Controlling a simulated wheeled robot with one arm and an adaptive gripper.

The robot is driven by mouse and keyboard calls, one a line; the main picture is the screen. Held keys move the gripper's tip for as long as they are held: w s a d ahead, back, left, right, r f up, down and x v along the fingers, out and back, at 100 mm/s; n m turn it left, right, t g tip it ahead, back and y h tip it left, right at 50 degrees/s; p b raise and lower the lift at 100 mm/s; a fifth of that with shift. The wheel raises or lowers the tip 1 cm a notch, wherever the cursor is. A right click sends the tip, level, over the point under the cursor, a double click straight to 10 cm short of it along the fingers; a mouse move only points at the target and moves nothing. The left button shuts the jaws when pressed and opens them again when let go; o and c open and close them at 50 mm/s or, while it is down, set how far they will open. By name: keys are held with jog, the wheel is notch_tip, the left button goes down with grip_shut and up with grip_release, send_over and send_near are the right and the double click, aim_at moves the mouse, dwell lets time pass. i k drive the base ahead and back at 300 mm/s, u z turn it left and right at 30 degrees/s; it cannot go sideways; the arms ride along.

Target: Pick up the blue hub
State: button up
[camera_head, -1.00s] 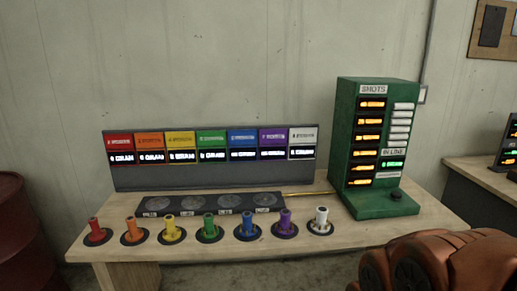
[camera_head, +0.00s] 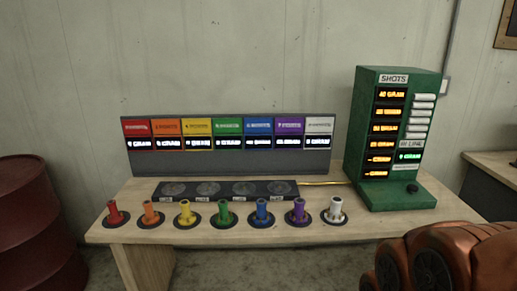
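The blue hub (camera_head: 262,207) stands upright on a dark round base near the front edge of the wooden table (camera_head: 375,226). It is in a row of coloured hubs, between the green hub (camera_head: 224,209) and the purple hub (camera_head: 298,208). Nothing touches or covers it. Copper-coloured rounded parts of my arm show at the lower right, to the right of the hubs and nearer the camera. My gripper's fingers are not in view.
Red, orange, yellow and white hubs share the row. Behind it lie a dark strip with several round pads (camera_head: 246,189) and a display panel (camera_head: 227,160). A green cabinet (camera_head: 363,135) stands at the right. A red barrel (camera_head: 38,225) stands left of the table.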

aim_at(260, 218)
jog(key=z, duration=0.05)
jog(key=k, duration=0.5)
jog(key=u, duration=0.85)
jog(key=i, duration=1.1)
jog(key=z, duration=0.05)
